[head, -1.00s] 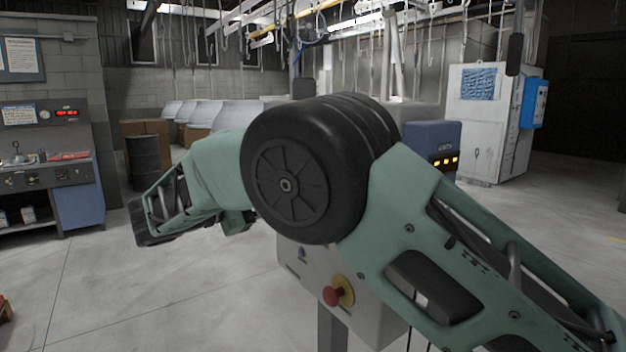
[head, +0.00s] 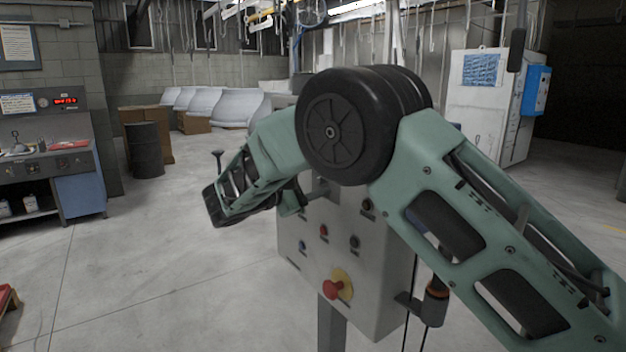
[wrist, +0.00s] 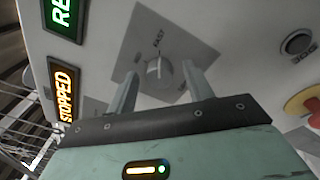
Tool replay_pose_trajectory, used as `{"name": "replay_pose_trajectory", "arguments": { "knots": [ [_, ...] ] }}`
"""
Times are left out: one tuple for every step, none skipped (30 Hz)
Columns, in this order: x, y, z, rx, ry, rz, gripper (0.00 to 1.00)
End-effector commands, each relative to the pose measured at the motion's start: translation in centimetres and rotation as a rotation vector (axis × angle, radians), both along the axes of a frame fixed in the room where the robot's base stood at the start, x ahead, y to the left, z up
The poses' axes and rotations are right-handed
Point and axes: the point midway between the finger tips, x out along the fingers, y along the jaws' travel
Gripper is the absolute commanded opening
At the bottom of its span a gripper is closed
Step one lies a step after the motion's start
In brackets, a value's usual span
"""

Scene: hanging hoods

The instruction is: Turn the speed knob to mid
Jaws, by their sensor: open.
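The speed knob (wrist: 158,69) is a pale round dial on a square plate in the wrist view, with the word FAST printed above it. My gripper (wrist: 161,73) is open, its two fingers pointing at the panel, one on each side of the knob. There appears to be a gap between the knob and each finger; I cannot tell how deep the fingers reach. In the head view the grey control box (head: 385,262) stands behind my arm, which hides most of its upper part, including the knob.
A red mushroom button on a yellow base (head: 338,285) juts from the box's lower front and shows at the wrist view's right edge (wrist: 306,103). A lit STOPPED sign (wrist: 64,93) is left of the knob. A black drum (head: 145,150) stands farther left; the floor between is clear.

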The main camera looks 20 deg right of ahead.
Motion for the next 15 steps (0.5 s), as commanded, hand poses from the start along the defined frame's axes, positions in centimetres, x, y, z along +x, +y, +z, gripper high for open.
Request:
{"name": "replay_pose_trajectory", "arguments": {
  "knots": [
    [0.00, 0.01, 0.00, 0.000, 0.000, 0.000, 0.46],
    [0.00, 0.01, 0.00, 0.000, 0.000, 0.000, 0.38],
    [0.00, 0.01, 0.00, 0.000, 0.000, 0.000, 0.27],
    [0.00, 0.01, 0.00, 0.000, 0.000, 0.000, 0.18],
    [-0.01, 0.01, 0.01, 0.000, 0.000, 0.000, 0.10],
    [-0.01, 0.01, 0.01, -0.001, 0.000, -0.001, 0.07],
    [-0.01, 0.02, 0.01, -0.001, 0.000, -0.001, 0.07],
    [-0.01, 0.02, 0.01, -0.001, 0.000, -0.001, 0.07],
    [-0.01, 0.02, 0.01, -0.001, 0.001, -0.001, 0.07],
    [-0.01, 0.02, 0.03, -0.001, 0.002, -0.001, 0.07],
    [-0.01, 0.02, 0.04, -0.002, 0.003, -0.001, 0.07],
    [0.00, 0.02, 0.06, -0.002, 0.007, -0.001, 0.07],
    [-0.01, 0.03, 0.09, -0.004, 0.010, -0.001, 0.07],
    [-0.01, 0.03, 0.12, -0.006, 0.016, -0.001, 0.07],
    [-0.01, 0.03, 0.16, -0.009, 0.025, 0.000, 0.07]
  ]
}}
